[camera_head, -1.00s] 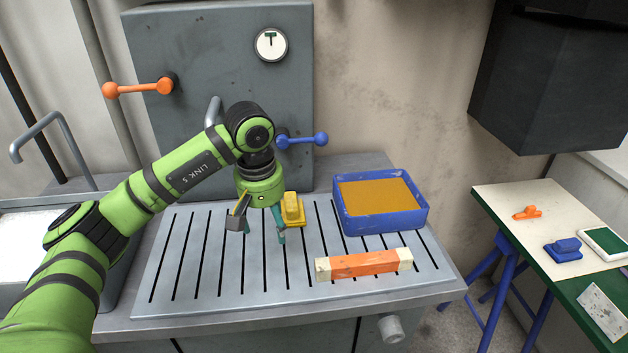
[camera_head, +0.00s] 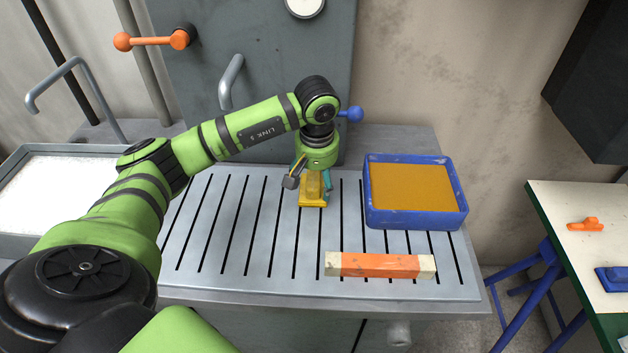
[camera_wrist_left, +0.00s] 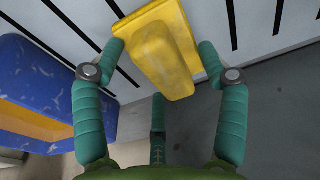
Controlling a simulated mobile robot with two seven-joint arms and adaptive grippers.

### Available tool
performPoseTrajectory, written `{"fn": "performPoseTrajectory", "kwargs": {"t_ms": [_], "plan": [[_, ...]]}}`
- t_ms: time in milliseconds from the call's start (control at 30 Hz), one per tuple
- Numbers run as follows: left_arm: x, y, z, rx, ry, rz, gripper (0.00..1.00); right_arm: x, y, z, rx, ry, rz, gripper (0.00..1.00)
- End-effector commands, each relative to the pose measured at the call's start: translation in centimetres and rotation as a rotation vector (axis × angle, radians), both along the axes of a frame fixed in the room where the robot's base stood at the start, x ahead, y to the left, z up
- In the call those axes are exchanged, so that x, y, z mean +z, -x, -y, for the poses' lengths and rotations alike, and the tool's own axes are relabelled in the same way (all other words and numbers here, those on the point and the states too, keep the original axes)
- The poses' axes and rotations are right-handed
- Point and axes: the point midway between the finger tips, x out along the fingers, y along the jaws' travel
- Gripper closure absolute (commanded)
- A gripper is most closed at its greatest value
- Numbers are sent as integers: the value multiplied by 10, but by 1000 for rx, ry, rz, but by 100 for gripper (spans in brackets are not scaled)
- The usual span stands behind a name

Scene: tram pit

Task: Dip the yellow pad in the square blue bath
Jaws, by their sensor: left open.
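The yellow pad (camera_head: 313,189), a block with a raised grip, rests on the slotted metal grate. My left gripper (camera_head: 310,181) is over it, pointing down, with its fingers on either side of the grip. The square blue bath (camera_head: 415,219), filled with orange-brown liquid, stands just right of the pad. Its blue wall (camera_wrist_left: 35,85) also shows at the left of the wrist view. My right gripper is not in view.
An orange bar with pale ends (camera_head: 380,266) lies on the grate in front of the bath. A grey cabinet (camera_head: 265,60) with an orange lever (camera_head: 150,40) and a blue lever knob (camera_head: 353,114) stands behind. A side table (camera_head: 570,205) is at the right.

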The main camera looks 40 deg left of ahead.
Motion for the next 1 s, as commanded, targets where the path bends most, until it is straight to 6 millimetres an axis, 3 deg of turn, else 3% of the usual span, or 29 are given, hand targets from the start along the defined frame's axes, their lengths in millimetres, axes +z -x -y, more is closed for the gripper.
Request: {"fn": "performPoseTrajectory", "kwargs": {"t_ms": [267, 300, 433, 467, 1000], "plan": [[-5, 0, 0, -1, 1, 0, 26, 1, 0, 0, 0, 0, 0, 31], [-5, 0, 0, -1, 1, 0, 34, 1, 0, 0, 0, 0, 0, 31], [-5, -1, 0, -1, 1, 0, 86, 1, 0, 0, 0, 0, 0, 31], [-5, 0, 0, -1, 1, 0, 88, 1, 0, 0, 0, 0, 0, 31], [-1, 1, 1, 0, 0, 4, 89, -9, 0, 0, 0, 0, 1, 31]]}}
